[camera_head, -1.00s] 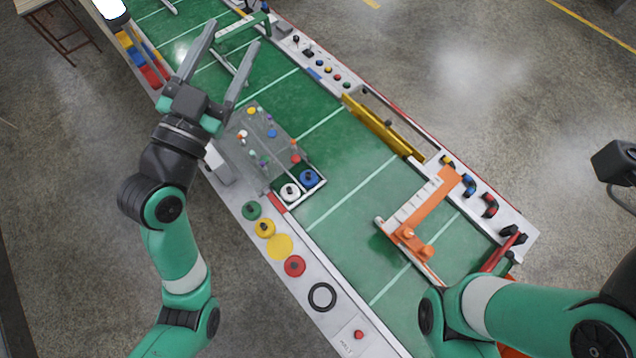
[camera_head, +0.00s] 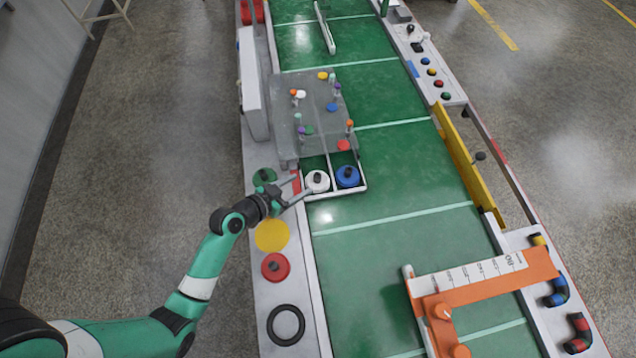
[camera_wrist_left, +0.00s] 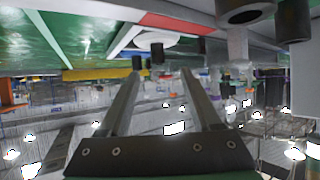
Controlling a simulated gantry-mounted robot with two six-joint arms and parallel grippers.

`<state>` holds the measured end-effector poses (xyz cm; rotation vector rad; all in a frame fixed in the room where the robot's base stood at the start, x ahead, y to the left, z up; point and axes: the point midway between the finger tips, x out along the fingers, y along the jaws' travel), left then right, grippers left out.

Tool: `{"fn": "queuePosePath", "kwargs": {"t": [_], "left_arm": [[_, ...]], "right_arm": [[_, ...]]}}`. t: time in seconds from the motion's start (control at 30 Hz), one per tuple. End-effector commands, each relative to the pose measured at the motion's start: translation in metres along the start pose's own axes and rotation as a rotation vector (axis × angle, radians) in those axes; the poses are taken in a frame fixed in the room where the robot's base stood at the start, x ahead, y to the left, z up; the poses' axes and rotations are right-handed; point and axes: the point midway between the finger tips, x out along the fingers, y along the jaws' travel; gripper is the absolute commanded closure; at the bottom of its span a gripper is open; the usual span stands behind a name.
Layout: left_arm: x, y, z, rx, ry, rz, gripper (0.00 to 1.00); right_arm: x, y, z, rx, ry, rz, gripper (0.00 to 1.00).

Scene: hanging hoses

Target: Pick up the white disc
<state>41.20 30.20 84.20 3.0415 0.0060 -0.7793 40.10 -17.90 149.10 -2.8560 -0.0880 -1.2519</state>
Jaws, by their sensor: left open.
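The white disc (camera_head: 317,181) with a black knob sits in the left compartment of the small white-edged tray (camera_head: 336,196), next to the blue disc (camera_head: 347,176). My left gripper (camera_head: 304,187) is open and empty, its fingers pointing right at the white disc's left side. In the left wrist view the white disc (camera_wrist_left: 155,41) lies beyond the fingertips of the left gripper (camera_wrist_left: 162,73), with its dark knob showing. The disc is not between the fingers. My right gripper is out of view.
A green disc (camera_head: 264,176) is close to my left gripper. A yellow disc (camera_head: 272,236), a red disc (camera_head: 276,267) and a black ring (camera_head: 286,325) lie along the left border. A grey pegged board (camera_head: 318,115) stands behind the tray.

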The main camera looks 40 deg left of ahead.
Motion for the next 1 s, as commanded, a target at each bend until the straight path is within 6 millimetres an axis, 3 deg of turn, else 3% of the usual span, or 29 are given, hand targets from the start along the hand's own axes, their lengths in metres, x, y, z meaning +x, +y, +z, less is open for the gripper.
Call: {"fn": "queuePosePath", "kwargs": {"t": [0.1, 0.37, 0.67, 0.93, 1.0], "left_arm": [[0.025, 0.001, 0.002, 0.003, 0.001, 0.002, 0.35], [0.039, 0.001, 0.0, 0.001, 0.001, 0.0, 0.35], [0.084, 0.004, 0.001, 0.002, 0.001, 0.001, 0.35], [0.088, 0.003, -0.002, 0.001, 0.0, 0.0, 0.35], [0.088, 0.003, -0.002, 0.001, 0.0, 0.0, 0.46]], "right_arm": [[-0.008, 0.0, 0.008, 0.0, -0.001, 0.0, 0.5], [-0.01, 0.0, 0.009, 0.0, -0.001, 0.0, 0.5], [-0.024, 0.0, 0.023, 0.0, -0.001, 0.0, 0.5], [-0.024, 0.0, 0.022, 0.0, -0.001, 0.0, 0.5], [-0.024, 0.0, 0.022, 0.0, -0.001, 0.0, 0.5]]}}
